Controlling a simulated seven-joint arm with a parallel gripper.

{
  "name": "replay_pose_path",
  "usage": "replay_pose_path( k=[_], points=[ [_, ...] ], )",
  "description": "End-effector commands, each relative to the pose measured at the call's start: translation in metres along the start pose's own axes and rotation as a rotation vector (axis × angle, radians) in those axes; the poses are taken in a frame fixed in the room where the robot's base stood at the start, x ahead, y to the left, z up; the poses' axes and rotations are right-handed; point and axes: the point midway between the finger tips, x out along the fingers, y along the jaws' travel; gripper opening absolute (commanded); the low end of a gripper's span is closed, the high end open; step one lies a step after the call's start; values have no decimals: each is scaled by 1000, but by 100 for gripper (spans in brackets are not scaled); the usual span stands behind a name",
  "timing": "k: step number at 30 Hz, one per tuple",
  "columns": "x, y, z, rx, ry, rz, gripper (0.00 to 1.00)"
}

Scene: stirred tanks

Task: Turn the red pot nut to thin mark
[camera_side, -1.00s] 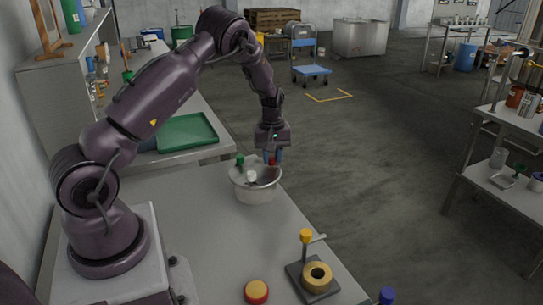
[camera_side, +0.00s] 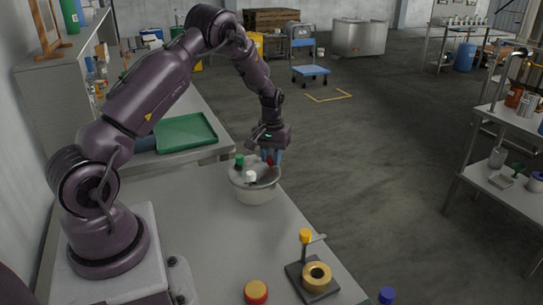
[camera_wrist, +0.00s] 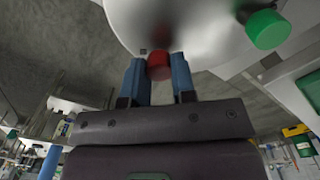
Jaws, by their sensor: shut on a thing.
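The red pot nut (camera_wrist: 159,65) sits at the rim of the pale pot (camera_wrist: 205,25) in the wrist view, between the two blue fingertips. My gripper (camera_wrist: 159,72) is shut on it. In the side view my gripper (camera_side: 271,157) reaches down to the far right rim of the pot (camera_side: 256,193), and the red nut (camera_side: 270,162) is mostly hidden by the fingers. A green nut (camera_side: 239,160) and a white nut (camera_side: 251,176) are on the same pot. No thin mark can be made out in either view.
A yellow-topped post (camera_side: 305,237) stands by a brass ring on a dark plate (camera_side: 317,279) at the front. A red and yellow button (camera_side: 256,291) and a blue knob (camera_side: 387,295) are near the front edge. The table between is clear.

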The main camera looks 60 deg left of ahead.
Motion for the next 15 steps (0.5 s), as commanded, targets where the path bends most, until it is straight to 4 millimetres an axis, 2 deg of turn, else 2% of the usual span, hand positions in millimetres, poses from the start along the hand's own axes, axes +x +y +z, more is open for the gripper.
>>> replay_pose_path(
  k=[10,11,13,15],
  points=[
    [-1,0,0,1,-3,1,1],
    [-1,0,0,1,-2,1,31],
    [-1,0,0,1,-2,1,48],
    [-1,0,0,0,-2,1,50]
  ],
)
